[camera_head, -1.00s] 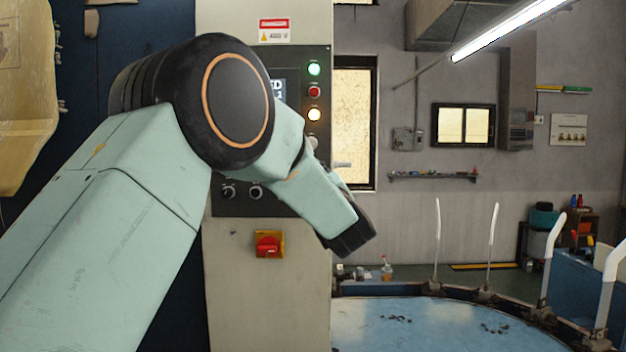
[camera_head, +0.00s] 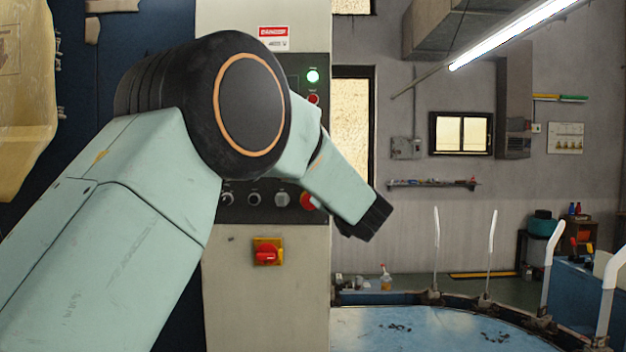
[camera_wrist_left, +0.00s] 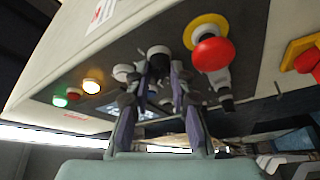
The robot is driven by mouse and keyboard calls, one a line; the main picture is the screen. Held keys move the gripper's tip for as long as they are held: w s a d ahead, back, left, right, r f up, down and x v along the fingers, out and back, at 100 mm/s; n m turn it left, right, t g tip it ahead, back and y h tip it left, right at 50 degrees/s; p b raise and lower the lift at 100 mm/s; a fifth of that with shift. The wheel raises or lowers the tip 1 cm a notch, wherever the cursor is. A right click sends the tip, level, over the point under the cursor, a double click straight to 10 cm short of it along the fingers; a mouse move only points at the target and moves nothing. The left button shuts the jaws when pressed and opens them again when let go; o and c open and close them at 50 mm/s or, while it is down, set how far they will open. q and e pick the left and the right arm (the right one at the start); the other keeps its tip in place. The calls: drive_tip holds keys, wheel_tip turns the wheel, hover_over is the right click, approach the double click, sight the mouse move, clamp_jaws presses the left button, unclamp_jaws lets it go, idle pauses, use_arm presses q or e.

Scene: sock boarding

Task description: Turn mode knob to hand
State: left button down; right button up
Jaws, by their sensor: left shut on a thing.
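The control panel (camera_head: 270,211) is on the front of a pale cabinet. Its lower row shows small knobs, including a black one (camera_head: 254,198) and a grey one (camera_head: 282,198), with a red button (camera_head: 308,201) partly behind my arm. In the left wrist view, my left gripper (camera_wrist_left: 163,74) has its fingers closed in on a dark knob with a pale base (camera_wrist_left: 158,54) on the panel. The fingers hide part of it, and its pointer and setting cannot be read. My right gripper is not in view.
A red emergency button on a yellow collar (camera_wrist_left: 211,53) sits close right of the fingers. Green (camera_wrist_left: 60,101) and amber (camera_wrist_left: 92,86) lamps are lit at left. A red rotary switch (camera_head: 266,253) is below the panel. A round blue table (camera_head: 430,330) stands at right.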

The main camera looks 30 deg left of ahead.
use_arm(q)
drive_tip(key=c, duration=1.6)
unclamp_jaws()
drive_tip(key=o, duration=0.4)
drive_tip(key=shift+w, duration=0.15)
drive_tip(key=shift+o, duration=0.2)
